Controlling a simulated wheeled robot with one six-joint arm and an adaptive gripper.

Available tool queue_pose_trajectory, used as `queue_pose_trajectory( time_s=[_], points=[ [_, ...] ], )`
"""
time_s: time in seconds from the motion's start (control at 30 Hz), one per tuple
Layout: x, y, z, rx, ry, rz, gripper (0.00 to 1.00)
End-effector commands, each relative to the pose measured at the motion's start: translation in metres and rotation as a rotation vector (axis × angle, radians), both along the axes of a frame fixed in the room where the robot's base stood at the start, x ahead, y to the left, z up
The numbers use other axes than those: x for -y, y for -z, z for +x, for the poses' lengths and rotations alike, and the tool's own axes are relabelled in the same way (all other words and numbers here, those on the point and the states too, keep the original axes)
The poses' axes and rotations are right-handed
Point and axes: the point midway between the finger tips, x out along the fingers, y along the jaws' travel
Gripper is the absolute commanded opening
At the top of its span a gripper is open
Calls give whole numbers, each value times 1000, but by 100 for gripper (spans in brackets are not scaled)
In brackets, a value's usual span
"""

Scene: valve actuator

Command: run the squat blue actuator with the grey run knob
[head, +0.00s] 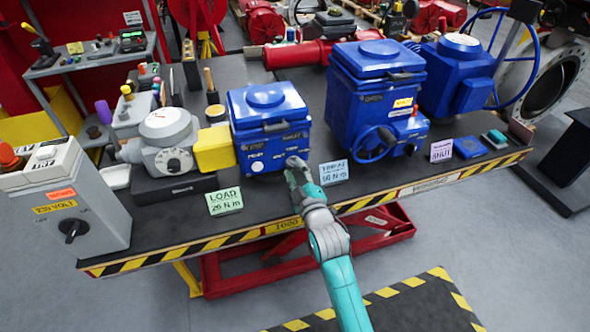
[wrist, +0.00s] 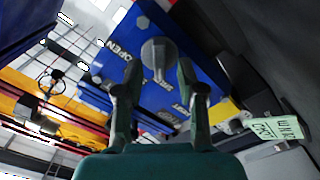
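The squat blue actuator (head: 268,128) stands on the dark bench, left of a taller blue actuator with a handwheel. Its front face fills the middle of the wrist view (wrist: 200,72), with white lettering including "OPEN". The grey run knob (wrist: 158,55) sticks out from that face. In the head view my gripper hides the knob. My gripper (head: 295,165) is at the actuator's lower right front. In the wrist view its fingers (wrist: 157,75) are apart, one on each side of the knob. Whether they touch it I cannot tell.
The taller blue actuator (head: 375,95) stands close on the right. A green LOAD card (head: 224,201) and a pale blue card (head: 334,172) stand near the striped bench edge.

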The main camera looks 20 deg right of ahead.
Motion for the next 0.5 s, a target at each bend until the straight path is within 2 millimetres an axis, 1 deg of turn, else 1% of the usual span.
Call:
queue_pose_trajectory(
  time_s=[0.3,0.5],
  points=[
    [0,1,-57,-1,0,0,39],
    [0,1,-89,-2,-1,0,39]
  ],
)
